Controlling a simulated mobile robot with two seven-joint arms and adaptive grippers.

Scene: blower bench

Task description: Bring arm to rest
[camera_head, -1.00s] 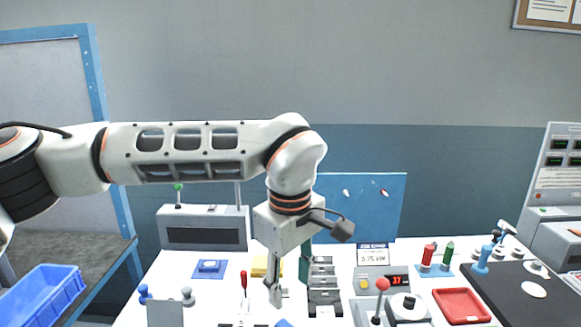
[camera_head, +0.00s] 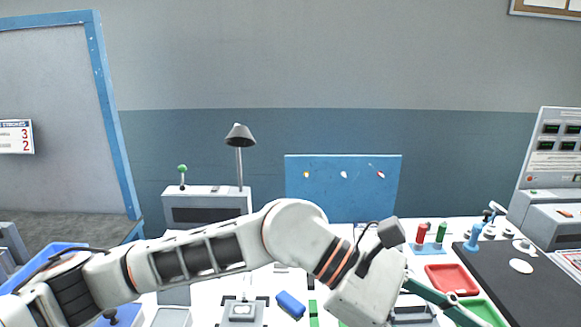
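My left arm comes in from the left, low across the bench, and bends down at the right. The body of my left gripper (camera_head: 366,298) shows at the bottom, right of the middle, tilted over the bench. Its fingertips are hidden or below the picture edge, so whether it is open cannot be seen. A dark green bar (camera_head: 447,302) slants down to the right from beside the gripper; I cannot tell whether it belongs to it. My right gripper is not in view.
A blue block (camera_head: 290,304) lies left of the gripper. A red tray (camera_head: 452,279) and a green tray (camera_head: 484,312) lie to its right. A lamp (camera_head: 239,137), a grey box (camera_head: 206,206) and a blue board (camera_head: 343,186) stand behind. A blue bin (camera_head: 45,262) is partly covered by my arm.

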